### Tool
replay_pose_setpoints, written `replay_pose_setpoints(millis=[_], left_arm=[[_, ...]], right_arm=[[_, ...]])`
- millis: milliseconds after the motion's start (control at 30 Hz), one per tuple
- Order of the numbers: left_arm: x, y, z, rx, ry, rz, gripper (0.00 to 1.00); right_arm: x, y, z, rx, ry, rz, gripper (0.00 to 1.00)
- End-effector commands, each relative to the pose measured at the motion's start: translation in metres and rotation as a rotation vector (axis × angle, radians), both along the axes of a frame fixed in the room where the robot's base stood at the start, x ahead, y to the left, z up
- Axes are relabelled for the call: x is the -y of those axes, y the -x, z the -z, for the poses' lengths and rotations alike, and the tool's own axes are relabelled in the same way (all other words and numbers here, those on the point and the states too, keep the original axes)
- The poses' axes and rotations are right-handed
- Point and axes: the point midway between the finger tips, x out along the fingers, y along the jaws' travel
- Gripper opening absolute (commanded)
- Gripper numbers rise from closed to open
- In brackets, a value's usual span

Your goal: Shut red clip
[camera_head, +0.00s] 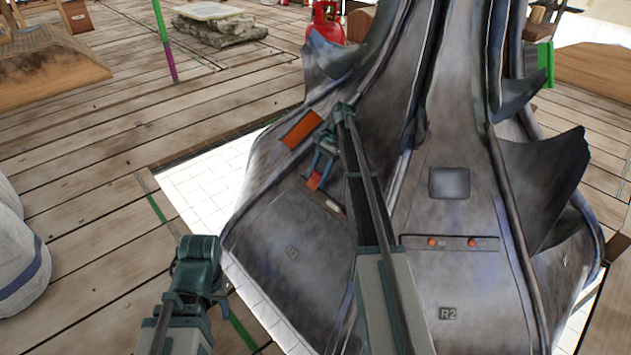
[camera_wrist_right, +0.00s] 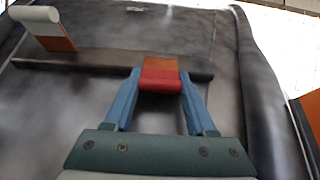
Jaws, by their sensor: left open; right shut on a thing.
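The red clip (camera_head: 314,181) is a small red block on the lower left face of the grey metal spire piece. In the right wrist view the red clip (camera_wrist_right: 160,82) has an orange part behind it and sits at a dark ledge (camera_wrist_right: 100,62). My right gripper (camera_head: 316,176) has its blue fingers on both sides of the clip, shut on it, and they show in the right wrist view too (camera_wrist_right: 160,88). My left gripper (camera_head: 195,285) is low at the left, apart from the spire; its fingers are hard to make out.
A white-ended piece with an orange base (camera_wrist_right: 52,30) stands on the same ledge, left of the red clip. An orange plate (camera_head: 301,129) lies above the clip on the spire. Curved metal fins (camera_head: 545,180) jut out at the right. The plank floor (camera_head: 90,150) at left is largely clear.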

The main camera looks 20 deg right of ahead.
Motion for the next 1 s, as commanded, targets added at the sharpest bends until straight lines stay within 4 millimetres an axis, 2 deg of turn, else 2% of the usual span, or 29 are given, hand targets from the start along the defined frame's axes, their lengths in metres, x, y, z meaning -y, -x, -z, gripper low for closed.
replay_pose_setpoints(millis=[367, 400, 533, 1000], left_arm=[[-0.0001, 0.0, 0.0028, 0.0, 0.0, 0.0, 0.5], [-0.0001, 0.0, 0.0028, 0.0, 0.0, 0.0, 0.5], [0.0, 0.0, 0.0027, 0.0, 0.0, 0.0, 0.5], [0.0, 0.0, -0.0037, 0.0, 0.0, 0.0, 0.5]], right_arm=[[0.0005, -0.0001, 0.0005, -0.006, -0.021, -0.001, 0.0], [0.0004, 0.0, 0.0005, -0.006, -0.021, -0.001, 0.63], [0.0004, 0.0, 0.0005, -0.006, -0.021, -0.001, 0.86], [0.0029, -0.0012, -0.0059, -0.006, -0.02, -0.001, 0.86]])
